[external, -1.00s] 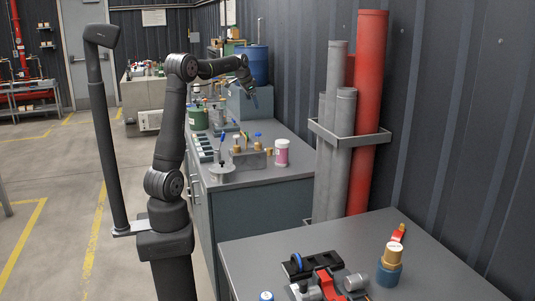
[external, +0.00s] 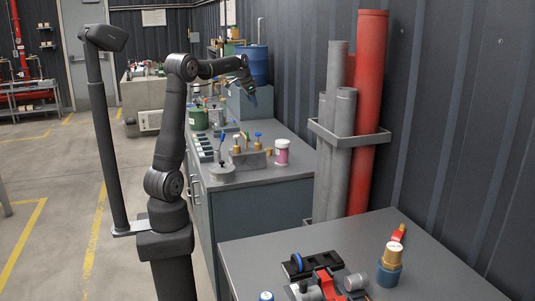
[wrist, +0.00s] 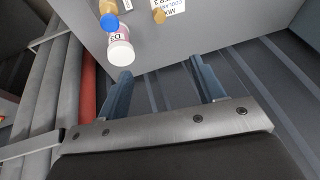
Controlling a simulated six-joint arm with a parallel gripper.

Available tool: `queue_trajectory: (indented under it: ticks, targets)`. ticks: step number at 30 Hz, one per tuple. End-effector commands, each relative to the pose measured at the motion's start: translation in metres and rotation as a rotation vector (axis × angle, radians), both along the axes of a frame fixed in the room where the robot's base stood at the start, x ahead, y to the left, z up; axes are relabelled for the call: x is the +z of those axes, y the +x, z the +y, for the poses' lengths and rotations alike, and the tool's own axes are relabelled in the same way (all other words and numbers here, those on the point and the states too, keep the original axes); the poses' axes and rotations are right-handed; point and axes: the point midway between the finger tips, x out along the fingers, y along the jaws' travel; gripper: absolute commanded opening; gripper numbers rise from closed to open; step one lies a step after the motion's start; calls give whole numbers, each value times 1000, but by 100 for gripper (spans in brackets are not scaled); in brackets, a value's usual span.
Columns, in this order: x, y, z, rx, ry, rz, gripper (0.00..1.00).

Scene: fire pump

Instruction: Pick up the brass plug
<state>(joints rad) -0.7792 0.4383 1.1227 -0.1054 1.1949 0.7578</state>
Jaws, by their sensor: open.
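A small brass piece (external: 269,152), which looks like the brass plug, stands on the grey bench beside a pink jar with a white lid. In the wrist view a small brass piece (wrist: 159,16) shows near the top edge, right of the jar; it looks like the same one. My gripper (external: 252,95) is above the far part of the bench, well apart from the plug. In the wrist view my gripper (wrist: 161,68) has two blue fingers spread wide with nothing between them.
The pink jar (external: 282,152) and brass valves with blue handles (external: 257,146) crowd the plug. A blue drum (external: 256,64) and a green can (external: 198,118) stand farther back. Tall pipes (external: 366,110) lean near the wall. The bench's near right corner is clear.

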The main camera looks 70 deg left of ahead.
Motion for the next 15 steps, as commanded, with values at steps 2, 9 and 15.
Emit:
queue_trajectory:
  ticks: [2, 9, 15]
  targets:
    - [-8, 6, 3, 29, -16, 3, 62]
    - [-69, 49, 22, 301, -132, 17, 62]
    - [-109, 73, 30, 484, -191, 23, 62]
